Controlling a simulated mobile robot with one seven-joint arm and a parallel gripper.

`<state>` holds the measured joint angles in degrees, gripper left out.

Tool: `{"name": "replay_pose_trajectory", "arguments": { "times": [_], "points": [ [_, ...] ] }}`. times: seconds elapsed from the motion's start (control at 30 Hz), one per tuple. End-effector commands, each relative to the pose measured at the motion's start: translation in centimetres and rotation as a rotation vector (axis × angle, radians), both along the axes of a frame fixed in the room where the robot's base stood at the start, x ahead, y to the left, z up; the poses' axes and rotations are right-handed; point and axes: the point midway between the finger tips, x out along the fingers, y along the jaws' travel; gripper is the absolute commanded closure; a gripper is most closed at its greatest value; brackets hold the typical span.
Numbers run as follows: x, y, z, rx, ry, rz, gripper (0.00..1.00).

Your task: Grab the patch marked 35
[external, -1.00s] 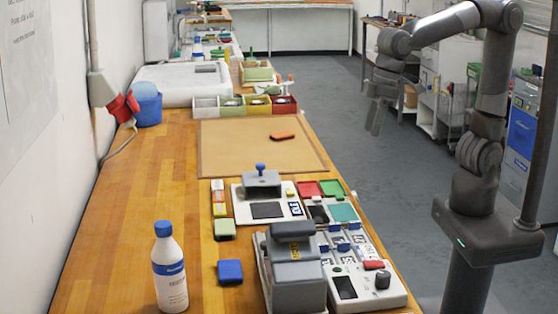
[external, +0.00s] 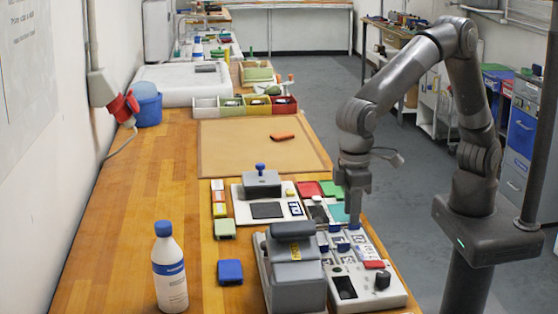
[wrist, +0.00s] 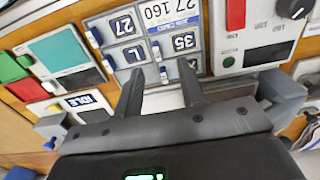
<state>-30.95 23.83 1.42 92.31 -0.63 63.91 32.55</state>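The patch marked 35 (wrist: 183,42) lies in a grey sectioned holder (wrist: 207,52), its label upside down in the wrist view. Other patches there read 27 (wrist: 124,24), L (wrist: 135,55) and 160 (wrist: 157,10); small blue-topped tabs stand among them. My gripper (wrist: 163,88) is open and empty, its two fingers spread over the holder's near edge, just short of the 35 in the picture. In the external view my gripper (external: 355,222) points down over the far right part of the holder. The 35 cannot be read there.
A grey press (external: 295,270) stands left of the holder. A white control box (external: 378,290) with a red switch and a black knob is at the near side. Red, green and teal pads (external: 330,188) lie just beyond. A tan mat (external: 245,150) is mostly clear.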

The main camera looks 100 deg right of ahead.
Motion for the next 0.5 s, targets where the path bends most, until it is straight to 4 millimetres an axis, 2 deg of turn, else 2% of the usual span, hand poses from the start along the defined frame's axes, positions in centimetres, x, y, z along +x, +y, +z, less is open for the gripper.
{"name": "replay_pose_trajectory", "arguments": {
  "times": [0.1,0.37,0.5],
  "points": [
    [0.0,-0.1,-1.9,-0.001,0.002,0.0,0.64],
    [0.1,-0.3,-4.1,-0.001,0.001,0.0,0.64],
    [0.2,-0.9,-6.3,-0.002,0.003,0.0,0.64]
  ]
}}
